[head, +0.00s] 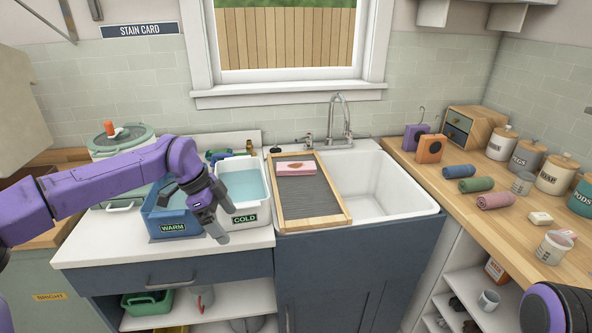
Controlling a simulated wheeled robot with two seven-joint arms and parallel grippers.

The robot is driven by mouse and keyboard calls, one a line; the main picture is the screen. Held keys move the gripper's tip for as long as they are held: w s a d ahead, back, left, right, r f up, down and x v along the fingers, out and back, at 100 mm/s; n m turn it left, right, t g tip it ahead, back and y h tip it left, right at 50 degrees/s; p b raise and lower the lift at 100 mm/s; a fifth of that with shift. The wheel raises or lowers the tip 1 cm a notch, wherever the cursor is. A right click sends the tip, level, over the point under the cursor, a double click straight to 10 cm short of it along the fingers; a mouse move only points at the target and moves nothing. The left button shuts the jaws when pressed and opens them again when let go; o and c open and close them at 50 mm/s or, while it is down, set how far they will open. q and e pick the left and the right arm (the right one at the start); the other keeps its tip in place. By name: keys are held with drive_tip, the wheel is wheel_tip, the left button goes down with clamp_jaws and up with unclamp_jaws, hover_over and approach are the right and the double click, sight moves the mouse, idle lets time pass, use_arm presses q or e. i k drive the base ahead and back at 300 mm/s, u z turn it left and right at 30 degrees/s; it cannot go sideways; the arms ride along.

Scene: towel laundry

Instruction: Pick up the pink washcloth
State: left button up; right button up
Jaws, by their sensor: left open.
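A folded pink cloth (295,168) with a brownish-red mark lies flat near the top of the wood-framed washboard (318,200), which rests over the left part of the sink. A rolled pink cloth (495,201) lies on the right wooden counter, beside a green roll (476,184) and a blue roll (459,171). My left gripper (221,235) points down in front of the COLD tub, left of the washboard and apart from both pink cloths. It is open, with nothing seen between its fingers. My right gripper is out of view; only part of that arm shows at bottom right.
The blue WARM tub (166,228) and white COLD tub (247,219) hold water left of the washboard. The white sink basin (387,197) has a tap (341,120) behind it. Jars, a cup and a soap block (540,218) stand on the right counter (450,200).

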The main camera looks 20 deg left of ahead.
sight(302, 168)
drive_tip(key=i, duration=1.5)
